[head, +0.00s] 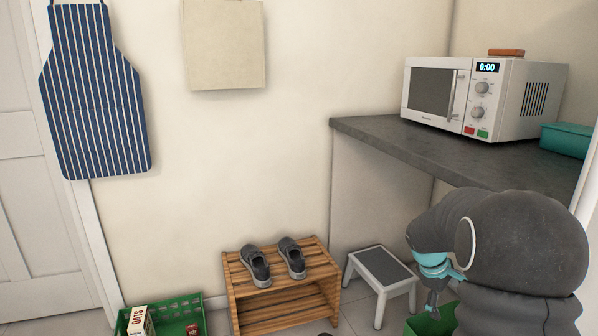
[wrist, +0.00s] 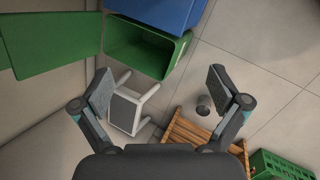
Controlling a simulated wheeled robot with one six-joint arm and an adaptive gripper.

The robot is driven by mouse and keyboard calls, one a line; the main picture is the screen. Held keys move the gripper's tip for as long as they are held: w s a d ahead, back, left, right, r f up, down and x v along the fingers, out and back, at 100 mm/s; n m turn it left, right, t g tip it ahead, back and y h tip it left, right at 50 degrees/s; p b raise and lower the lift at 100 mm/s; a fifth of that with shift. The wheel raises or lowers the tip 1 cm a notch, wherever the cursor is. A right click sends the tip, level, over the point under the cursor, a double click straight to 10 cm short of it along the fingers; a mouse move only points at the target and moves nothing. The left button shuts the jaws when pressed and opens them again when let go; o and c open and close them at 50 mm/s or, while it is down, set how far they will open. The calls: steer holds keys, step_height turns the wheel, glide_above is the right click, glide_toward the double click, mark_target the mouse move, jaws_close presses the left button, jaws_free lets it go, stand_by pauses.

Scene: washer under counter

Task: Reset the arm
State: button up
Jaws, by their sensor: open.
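My arm is at the lower right of the head view, below the dark counter (head: 400,150). The end of my gripper (head: 433,305) shows small there, pointing down, and its fingers are hard to make out. In the wrist view my gripper (wrist: 160,95) is open, with its two fingers wide apart and nothing between them. Beyond the fingers, lower down, are a white and grey step stool (wrist: 126,108) and a slatted wooden rack (wrist: 185,137).
A green bin (wrist: 145,48) and a blue one (wrist: 165,10) stand near the stool. In the head view, the stool (head: 381,270) is beside the shoe rack (head: 285,290). A microwave (head: 480,95) sits on the counter. A green crate (head: 180,312) is on the floor at left.

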steer(key=s+a+r+m+t+y, duration=0.1)
steer(key=s+a+r+m, duration=0.1)
steer(key=s+a+r, duration=0.2)
steer(key=s+a+r+m+t+y, duration=0.2)
steer(key=s+a+r+m, duration=0.1)
steer(key=s+a, duration=0.7)
steer(key=s+a+r+m+t+y, duration=0.2)
steer(key=s+a+r, duration=0.3)
steer(key=s, duration=0.9)
steer(key=shift+a+r, duration=0.3)
steer(key=shift+a, duration=0.7)
